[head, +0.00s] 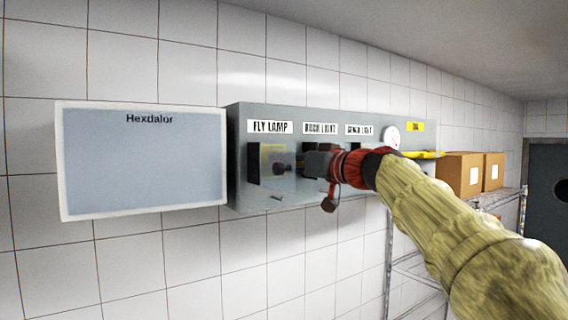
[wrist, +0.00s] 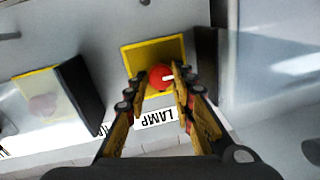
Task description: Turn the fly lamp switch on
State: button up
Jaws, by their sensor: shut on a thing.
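The fly lamp switch is a round red knob (wrist: 158,77) with a white mark, on a yellow-edged plate (wrist: 152,50). It is under the FLY LAMP label (head: 270,127) on the grey wall box. In the wrist view the label (wrist: 155,118) shows upside down and partly hidden. My gripper (wrist: 160,80) is shut on the knob, one finger on each side. In the head view my gripper (head: 288,166) reaches the switch from the right. A dark flap (wrist: 207,70) stands out from the box beside the knob. The white mark lies nearly level in the wrist view.
A neighbouring switch under a clear cover (wrist: 45,98) is close by. A Hexdalor board (head: 145,165) hangs left. Cartons (head: 461,174) sit on a rack.

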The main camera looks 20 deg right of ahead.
jog(key=shift+m+b, duration=0.3)
jog(key=shift+b, duration=0.2)
grip_shut()
jog(key=m+b, duration=0.3)
jog(key=m, duration=0.1)
jog(key=m+t+b, duration=0.1)
jog(key=m+b, duration=0.2)
jog(key=m, duration=0.1)
jog(key=shift+f+m, duration=0.2)
jog(key=shift+m, duration=0.2)
jog(key=m+t+b, duration=0.1)
jog(key=m, duration=0.4)
jog(key=shift+s+a+h, duration=0.1)
jog(key=shift+h, duration=0.3)
jog(key=shift+m+h+p, duration=0.3)
jog(key=shift+m+h, duration=0.2)
jog(key=shift+m, duration=2)
jog(key=o, duration=1)
grip_release()
jog(key=shift+o, duration=0.3)
